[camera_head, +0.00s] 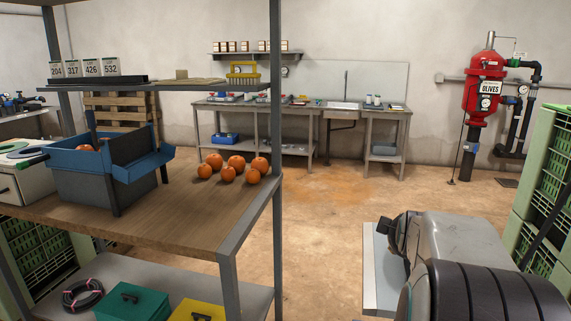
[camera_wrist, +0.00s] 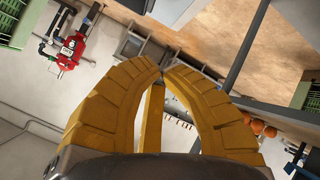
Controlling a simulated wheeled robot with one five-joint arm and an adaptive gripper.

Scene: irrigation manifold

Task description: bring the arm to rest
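My gripper (camera_wrist: 161,70) shows in the wrist view as two ribbed yellow fingers that bow outward and come together at their tips. It appears shut, with nothing held between the tips. A yellow bar is visible in the gap behind the fingers. In the head view my grey and black arm fills the lower right, and the yellow fingers are not in sight there. The wrist view looks out over the room at a steep tilt.
A workbench (camera_head: 150,220) with a blue crate (camera_head: 135,182) and several oranges (camera_head: 227,175) stands at the left. Green crates (camera_head: 553,180) are stacked close on the right. A red tank (camera_head: 484,88) stands at the back wall. The floor (camera_head: 340,215) between is clear.

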